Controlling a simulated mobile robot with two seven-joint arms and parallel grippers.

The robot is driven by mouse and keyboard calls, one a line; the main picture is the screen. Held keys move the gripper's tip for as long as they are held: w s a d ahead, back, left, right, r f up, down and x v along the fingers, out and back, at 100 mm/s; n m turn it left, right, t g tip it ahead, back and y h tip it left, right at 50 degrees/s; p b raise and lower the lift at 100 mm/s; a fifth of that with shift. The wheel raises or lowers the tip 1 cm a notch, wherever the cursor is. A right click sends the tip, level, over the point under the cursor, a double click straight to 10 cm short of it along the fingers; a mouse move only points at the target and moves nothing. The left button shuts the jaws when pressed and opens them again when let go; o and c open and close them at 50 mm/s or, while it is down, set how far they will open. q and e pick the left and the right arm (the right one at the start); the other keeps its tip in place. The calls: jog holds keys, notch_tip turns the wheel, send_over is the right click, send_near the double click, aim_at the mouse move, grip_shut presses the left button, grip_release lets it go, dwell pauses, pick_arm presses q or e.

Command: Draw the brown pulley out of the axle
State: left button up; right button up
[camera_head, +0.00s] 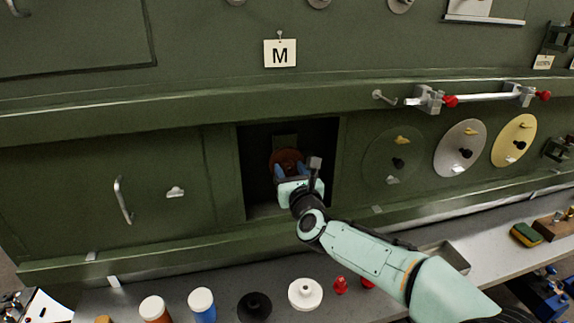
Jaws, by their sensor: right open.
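The brown pulley (287,158) shows as a dark reddish-brown round shape inside the square opening in the green panel. My right gripper (291,172) reaches into this opening from the lower right. My left gripper does not show.
Dark green, grey and yellow discs (513,141) hang right of the opening. A rail with red knobs (490,97) projects above them. The shelf below holds a white flanged part (305,294), a black one (255,306), jars (202,304) and a sponge (526,234). A door handle (123,200) is at left.

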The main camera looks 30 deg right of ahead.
jog(key=shift+s, duration=0.1)
grip_shut()
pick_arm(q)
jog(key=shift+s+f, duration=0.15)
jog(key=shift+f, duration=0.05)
pick_arm(e)
jog(key=shift+s+a, duration=0.1)
jog(key=shift+s, duration=0.1)
pick_arm(q)
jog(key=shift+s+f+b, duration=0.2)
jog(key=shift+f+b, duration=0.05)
jog(key=shift+b, duration=0.1)
pick_arm(e)
jog(key=shift+s+a, duration=0.1)
jog(key=shift+s, duration=0.35)
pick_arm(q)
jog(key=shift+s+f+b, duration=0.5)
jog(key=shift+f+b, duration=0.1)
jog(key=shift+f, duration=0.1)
pick_arm(e)
jog(key=shift+v, duration=1.25)
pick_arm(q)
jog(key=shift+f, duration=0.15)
pick_arm(e)
jog(key=shift+s, duration=0.25)
